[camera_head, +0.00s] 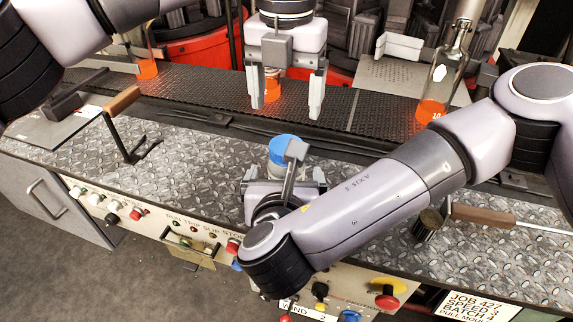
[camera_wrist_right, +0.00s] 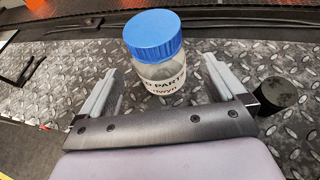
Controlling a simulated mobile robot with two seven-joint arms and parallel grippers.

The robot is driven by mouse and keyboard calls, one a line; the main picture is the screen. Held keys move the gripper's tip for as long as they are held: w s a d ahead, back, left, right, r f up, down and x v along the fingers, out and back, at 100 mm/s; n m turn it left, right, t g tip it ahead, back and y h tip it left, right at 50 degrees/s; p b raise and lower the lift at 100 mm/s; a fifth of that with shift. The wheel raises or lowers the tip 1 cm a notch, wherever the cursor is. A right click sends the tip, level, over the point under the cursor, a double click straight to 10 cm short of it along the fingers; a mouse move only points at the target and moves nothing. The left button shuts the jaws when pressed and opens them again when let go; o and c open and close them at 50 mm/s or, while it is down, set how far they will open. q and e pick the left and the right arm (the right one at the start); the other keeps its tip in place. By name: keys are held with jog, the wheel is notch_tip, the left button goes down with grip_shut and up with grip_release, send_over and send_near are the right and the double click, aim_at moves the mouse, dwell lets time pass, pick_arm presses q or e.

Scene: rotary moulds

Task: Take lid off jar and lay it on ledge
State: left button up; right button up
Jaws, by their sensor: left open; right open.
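A clear jar (camera_wrist_right: 166,72) with a blue lid (camera_wrist_right: 152,35) and a printed label stands upright on the diamond-plate ledge (camera_head: 215,155). The lid is on the jar; it also shows in the head view (camera_head: 284,147). My right gripper (camera_wrist_right: 160,66) is open around the jar's sides, with a gap at each side; contact is not visible. In the head view my right wrist hides most of the jar body. My left gripper (camera_head: 287,95) is open and empty, pointing down beyond the jar, over the dark belt.
The belt (camera_head: 355,105) runs behind the ledge, with a bottle of orange liquid (camera_head: 440,85) at right. A lever with an orange-brown handle (camera_head: 122,101) stands at left. A dark cylinder (camera_head: 428,224) lies near a wooden-handled tool (camera_head: 484,215).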

aim_at(286, 167)
jog(key=shift+x, duration=2.6)
